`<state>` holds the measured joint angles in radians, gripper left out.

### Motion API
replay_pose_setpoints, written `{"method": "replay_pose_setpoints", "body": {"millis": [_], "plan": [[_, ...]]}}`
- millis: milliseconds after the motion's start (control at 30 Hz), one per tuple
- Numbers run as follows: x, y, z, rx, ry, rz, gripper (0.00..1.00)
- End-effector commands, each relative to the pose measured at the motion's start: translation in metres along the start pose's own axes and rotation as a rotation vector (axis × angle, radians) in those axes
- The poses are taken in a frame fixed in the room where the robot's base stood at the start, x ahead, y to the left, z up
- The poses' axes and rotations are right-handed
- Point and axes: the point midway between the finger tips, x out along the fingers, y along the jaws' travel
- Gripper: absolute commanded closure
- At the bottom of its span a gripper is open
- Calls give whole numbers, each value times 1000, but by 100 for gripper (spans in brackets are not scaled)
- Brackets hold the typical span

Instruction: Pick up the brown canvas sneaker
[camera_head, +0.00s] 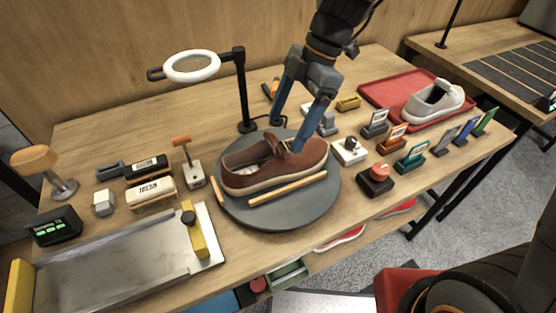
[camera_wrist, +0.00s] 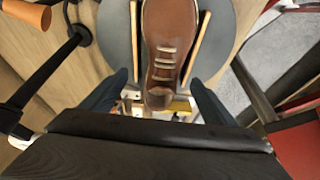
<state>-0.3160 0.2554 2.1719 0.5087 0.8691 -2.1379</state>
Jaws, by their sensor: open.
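The brown canvas sneaker (camera_head: 262,172) lies upright on a round grey turntable (camera_head: 236,212), with its opening to the left and its toe to the right. My gripper (camera_head: 285,133) is open over the toe end, with one finger behind the shoe and the other in front of the toe in the head view. In the wrist view the sneaker (camera_wrist: 170,45) lies between the two spread fingers (camera_wrist: 156,85), its laces in sight. I cannot tell whether the fingers touch it. Wooden strips (camera_head: 287,188) lie along the shoe on the turntable.
A ring lamp (camera_head: 191,66) on a black post stands behind the turntable. A red tray (camera_head: 375,92) with a white shoe (camera_head: 434,103) is at the back right. Several small card stands, a red button (camera_head: 377,177) and a metal tray (camera_head: 125,265) surround the turntable.

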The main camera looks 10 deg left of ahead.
Motion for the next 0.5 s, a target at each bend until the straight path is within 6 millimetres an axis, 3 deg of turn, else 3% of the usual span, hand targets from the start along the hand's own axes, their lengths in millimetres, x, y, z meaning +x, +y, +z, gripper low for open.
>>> {"method": "replay_pose_setpoints", "body": {"millis": [500], "plan": [[52,-10,2,-11,3,-7,19]]}}
